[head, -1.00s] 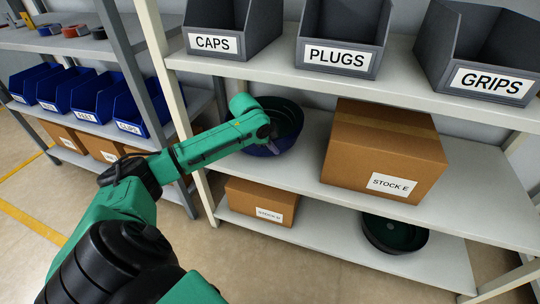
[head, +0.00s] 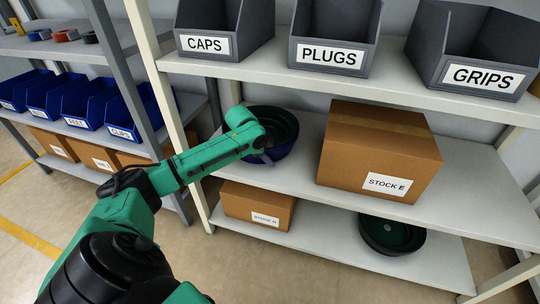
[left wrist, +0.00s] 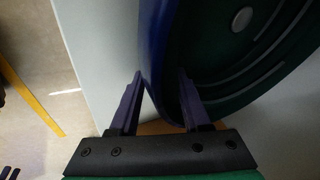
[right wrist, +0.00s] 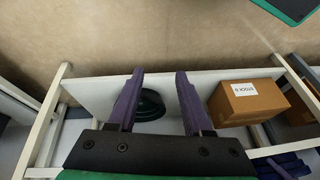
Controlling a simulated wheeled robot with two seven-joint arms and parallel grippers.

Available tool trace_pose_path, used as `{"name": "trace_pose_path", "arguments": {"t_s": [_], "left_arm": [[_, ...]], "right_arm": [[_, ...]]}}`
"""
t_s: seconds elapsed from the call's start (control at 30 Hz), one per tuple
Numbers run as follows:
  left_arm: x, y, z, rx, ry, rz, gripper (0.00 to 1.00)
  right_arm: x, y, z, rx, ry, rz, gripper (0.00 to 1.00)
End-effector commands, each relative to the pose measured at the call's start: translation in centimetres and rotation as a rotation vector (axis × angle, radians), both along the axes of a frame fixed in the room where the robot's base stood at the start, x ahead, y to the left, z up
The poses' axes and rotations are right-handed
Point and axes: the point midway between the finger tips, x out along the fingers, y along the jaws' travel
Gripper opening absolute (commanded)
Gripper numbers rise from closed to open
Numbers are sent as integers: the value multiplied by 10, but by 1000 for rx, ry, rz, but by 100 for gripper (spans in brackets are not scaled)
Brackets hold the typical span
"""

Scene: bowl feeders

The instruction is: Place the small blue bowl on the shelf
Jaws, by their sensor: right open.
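The small blue bowl (head: 282,124), dark green inside, sits on the middle shelf (head: 300,177) at its left end, left of a carton. My left gripper (head: 266,158) is at the bowl's near-left rim. In the left wrist view the blue bowl (left wrist: 245,62) is large and close. The left gripper (left wrist: 160,78) is open there, with one finger outside the bowl's wall and the other overlapping its inner side. Contact cannot be told. My right gripper (right wrist: 158,75) is open and empty in the right wrist view; it is not in the head view.
A brown carton (head: 378,150) stands right of the bowl. The lower shelf (head: 320,240) holds a smaller carton (head: 257,205) and a dark bowl (head: 392,234). Grey bins, including PLUGS (head: 331,45), stand above. A shelf post (head: 160,85) rises near my left arm.

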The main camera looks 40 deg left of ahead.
Motion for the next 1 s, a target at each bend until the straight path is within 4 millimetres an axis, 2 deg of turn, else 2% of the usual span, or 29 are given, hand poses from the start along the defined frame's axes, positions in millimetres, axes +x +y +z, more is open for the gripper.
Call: {"name": "trace_pose_path", "arguments": {"t_s": [0.13, 0.27, 0.47, 0.63, 0.8, 1.0], "left_arm": [[-1, 1, 4, 1, -2, 0, 47], [-8, 2, 18, 3, -2, 1, 47], [-28, 5, 55, 6, -1, 0, 47], [-47, 8, 87, 9, 2, -1, 47], [-56, 10, 101, 5, -1, 4, 47], [-58, 7, 106, 1, -2, 0, 47]], "right_arm": [[-1, -1, 2, -5, 7, 0, 50], [-9, -13, 14, -37, 61, -12, 50], [-29, -37, 33, -108, 193, -44, 50], [-25, -41, 7, -124, 217, -55, 50], [-23, -42, -12, -129, 219, -61, 50], [-22, -42, -21, -132, 219, -63, 50]]}}
